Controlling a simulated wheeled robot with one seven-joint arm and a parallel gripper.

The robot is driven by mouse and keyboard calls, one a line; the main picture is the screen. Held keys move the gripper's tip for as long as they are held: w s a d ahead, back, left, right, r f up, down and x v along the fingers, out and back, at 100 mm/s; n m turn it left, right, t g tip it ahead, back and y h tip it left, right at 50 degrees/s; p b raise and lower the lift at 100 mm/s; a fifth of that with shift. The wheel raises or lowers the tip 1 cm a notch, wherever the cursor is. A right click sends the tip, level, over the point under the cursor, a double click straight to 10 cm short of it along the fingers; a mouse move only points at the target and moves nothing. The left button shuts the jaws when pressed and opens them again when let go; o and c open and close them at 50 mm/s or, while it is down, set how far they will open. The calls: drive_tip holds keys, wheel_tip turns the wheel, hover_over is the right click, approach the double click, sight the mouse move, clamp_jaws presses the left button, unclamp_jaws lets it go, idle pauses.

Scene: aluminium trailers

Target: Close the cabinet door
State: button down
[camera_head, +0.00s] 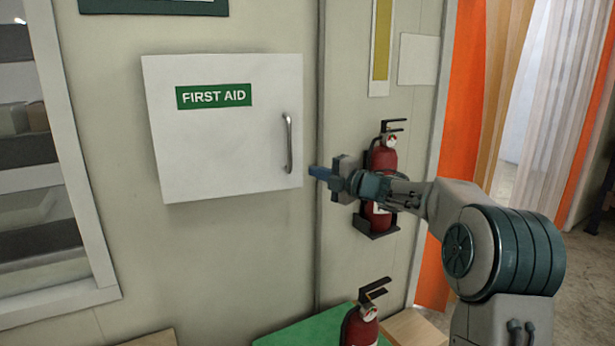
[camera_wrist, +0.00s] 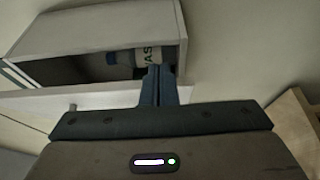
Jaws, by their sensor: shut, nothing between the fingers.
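The white first aid cabinet shows in the head view by its door (camera_head: 220,140), with a green FIRST AID label and a metal handle (camera_head: 288,143) near its right edge. In the wrist view the cabinet body (camera_wrist: 95,32) is open at the front and a bottle (camera_wrist: 135,58) shows inside. The door (camera_wrist: 105,97) is seen nearly edge-on there, standing away from the body. My gripper (camera_head: 318,172) is shut and empty, just right of the door's handle-side edge. Its fingers (camera_wrist: 158,85) overlap the door's edge in the wrist view; contact cannot be told.
A wall-mounted red fire extinguisher (camera_head: 382,160) is behind my gripper. Another extinguisher (camera_head: 362,328) stands below, near a green surface (camera_head: 305,328). A framed window (camera_head: 75,180) is at the left. An orange strip and a curtain (camera_head: 565,90) are at the right.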

drive_tip(key=s+d+b, duration=0.1)
drive_tip(key=d, duration=0.7)
drive_tip(key=s+a+g+b, duration=0.1)
drive_tip(key=s+b, duration=0.2)
drive_tip(key=s, duration=1.5)
drive_tip(key=w+d+p+x, duration=0.1)
drive_tip(key=p+x, duration=0.4)
drive_tip(key=x, duration=0.8)
drive_tip(key=shift+w+d+r+n+y, duration=0.2)
drive_tip(key=shift+w+d+n+y, duration=0.2)
drive_tip(key=shift+w, duration=0.3)
